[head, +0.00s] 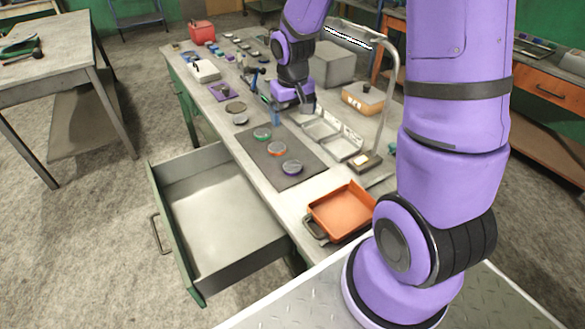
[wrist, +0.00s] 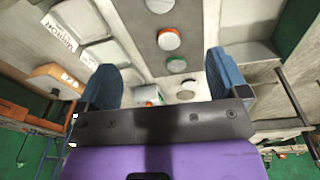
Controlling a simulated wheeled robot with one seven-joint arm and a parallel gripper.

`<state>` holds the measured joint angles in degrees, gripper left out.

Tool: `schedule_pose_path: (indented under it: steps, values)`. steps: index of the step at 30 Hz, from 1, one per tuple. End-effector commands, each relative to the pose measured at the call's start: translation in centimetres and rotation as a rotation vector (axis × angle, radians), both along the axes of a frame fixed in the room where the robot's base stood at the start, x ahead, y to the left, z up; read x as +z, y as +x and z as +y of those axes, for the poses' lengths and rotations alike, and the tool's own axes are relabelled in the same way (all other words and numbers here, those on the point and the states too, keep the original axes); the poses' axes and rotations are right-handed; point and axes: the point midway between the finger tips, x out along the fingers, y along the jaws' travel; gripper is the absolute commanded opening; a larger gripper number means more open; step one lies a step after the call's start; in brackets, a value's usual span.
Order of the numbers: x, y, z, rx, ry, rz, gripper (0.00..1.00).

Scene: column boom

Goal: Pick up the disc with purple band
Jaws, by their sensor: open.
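The disc with the purple band (head: 292,167) lies on a dark mat (head: 266,172), nearest to me in a row of discs. In the wrist view a disc at the top edge (wrist: 160,5) is partly cut off; it appears to be this one. The orange-banded disc (head: 277,149) and green-banded disc (head: 263,133) lie behind it; both also show in the wrist view, orange (wrist: 168,40) and green (wrist: 177,65). My gripper (head: 288,110) is open and empty above the bench, beyond the mat's far end. Its blue fingers (wrist: 163,70) are spread wide.
A silver divided tray (head: 332,133) and a lamp base (head: 362,163) stand right of the mat. An orange pan (head: 342,210) is nearer me. An open drawer (head: 215,210) juts out left. Discs and tools crowd the bench's far end.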

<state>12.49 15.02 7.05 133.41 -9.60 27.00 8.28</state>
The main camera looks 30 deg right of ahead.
Motion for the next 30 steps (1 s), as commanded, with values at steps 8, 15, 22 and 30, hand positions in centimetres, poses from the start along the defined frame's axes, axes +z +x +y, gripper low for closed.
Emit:
schedule_pose_path:
  steps: [8, 15, 22, 30]
  values:
    - [-7.6, 1.4, -0.8, -0.019, 0.042, 0.068, 0.92]
    - [-10.1, 1.6, -0.9, -0.022, 0.053, 0.084, 0.92]
    - [-13.2, 1.6, -0.9, -0.023, 0.055, 0.085, 0.92]
    - [-15.2, 1.7, -1.0, -0.024, 0.053, 0.082, 0.92]
